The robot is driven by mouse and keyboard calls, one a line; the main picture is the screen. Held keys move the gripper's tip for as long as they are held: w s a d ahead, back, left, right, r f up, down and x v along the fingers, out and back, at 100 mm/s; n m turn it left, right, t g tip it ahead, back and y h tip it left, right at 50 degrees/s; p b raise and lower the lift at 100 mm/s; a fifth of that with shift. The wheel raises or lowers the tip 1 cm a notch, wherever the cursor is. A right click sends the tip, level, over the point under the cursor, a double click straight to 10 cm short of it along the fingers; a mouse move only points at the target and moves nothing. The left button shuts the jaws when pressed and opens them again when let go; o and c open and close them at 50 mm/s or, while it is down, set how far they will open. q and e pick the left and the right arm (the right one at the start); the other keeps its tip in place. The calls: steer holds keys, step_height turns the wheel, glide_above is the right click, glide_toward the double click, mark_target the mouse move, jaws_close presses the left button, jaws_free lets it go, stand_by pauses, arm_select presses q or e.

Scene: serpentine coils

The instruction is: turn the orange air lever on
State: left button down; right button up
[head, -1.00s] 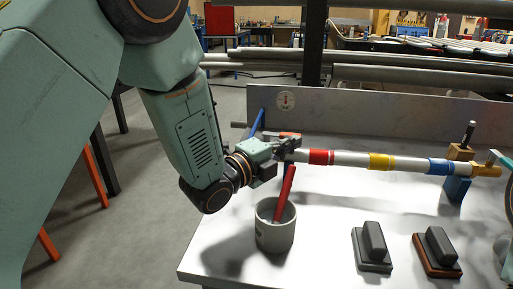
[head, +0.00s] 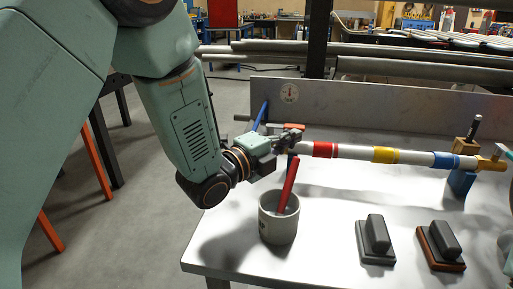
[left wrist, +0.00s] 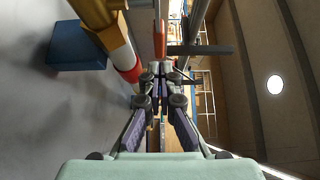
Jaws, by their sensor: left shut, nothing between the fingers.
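The orange lever (left wrist: 159,38) stands just ahead of my left fingertips in the left wrist view. In the head view a small orange-red part (head: 292,126) shows right at the fingertips, mostly hidden by them. My left gripper (head: 294,134) is shut and empty at the left end of the striped pipe (head: 350,152). In the left wrist view the gripper (left wrist: 160,78) has its fingertips together, close below the lever. I cannot tell whether they touch it. My right gripper is not in view.
A grey cup (head: 278,228) with a red stick (head: 289,182) stands below my left gripper. Two dark handled blocks (head: 376,240) (head: 441,250) sit on the white table (head: 330,235). A blue bar (head: 260,115) leans behind the gripper.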

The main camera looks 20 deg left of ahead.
arm_select(q)
steer(key=v, duration=1)
steer(key=shift+s, duration=0.2)
